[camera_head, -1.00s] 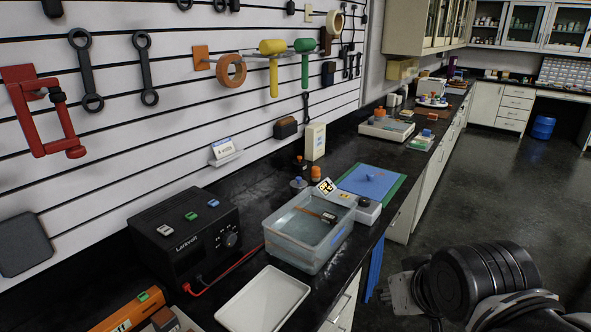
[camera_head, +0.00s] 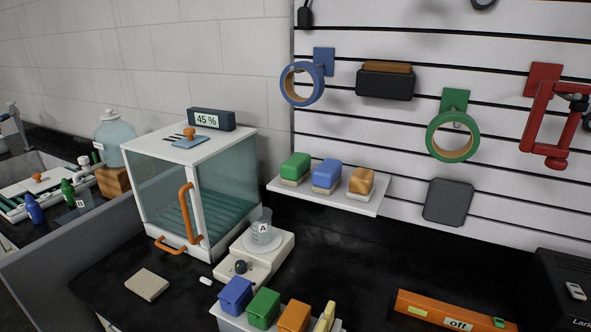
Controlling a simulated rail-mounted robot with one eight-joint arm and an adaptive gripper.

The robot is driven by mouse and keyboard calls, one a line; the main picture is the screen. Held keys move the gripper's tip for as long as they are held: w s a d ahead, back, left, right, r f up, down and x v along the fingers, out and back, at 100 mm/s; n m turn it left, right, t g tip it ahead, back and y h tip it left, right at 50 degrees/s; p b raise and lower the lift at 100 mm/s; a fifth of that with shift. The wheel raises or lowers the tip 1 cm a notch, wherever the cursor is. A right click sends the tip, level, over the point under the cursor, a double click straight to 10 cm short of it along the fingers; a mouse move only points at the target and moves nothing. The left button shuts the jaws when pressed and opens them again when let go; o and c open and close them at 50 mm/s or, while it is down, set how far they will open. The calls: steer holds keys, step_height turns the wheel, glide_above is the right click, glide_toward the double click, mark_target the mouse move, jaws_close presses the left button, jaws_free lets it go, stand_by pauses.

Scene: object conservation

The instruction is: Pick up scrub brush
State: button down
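I cannot tell for certain which thing is the scrub brush. On a white wall shelf (camera_head: 330,198) sit three brush-like blocks with pale undersides: a green one (camera_head: 295,166), a blue one (camera_head: 327,174) and an orange one (camera_head: 362,181). A dark holder with a brown top (camera_head: 386,80) hangs on the slatted wall above them and could also be a brush. My gripper is not in view.
A glass-sided cabinet (camera_head: 160,190) with orange handles stands left of the shelf. A scale with a beaker marked A (camera_head: 262,232) stands before it. Blue (camera_head: 236,293), green (camera_head: 263,307) and orange (camera_head: 293,317) pieces stand at the front. Black bench is clear below the shelf.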

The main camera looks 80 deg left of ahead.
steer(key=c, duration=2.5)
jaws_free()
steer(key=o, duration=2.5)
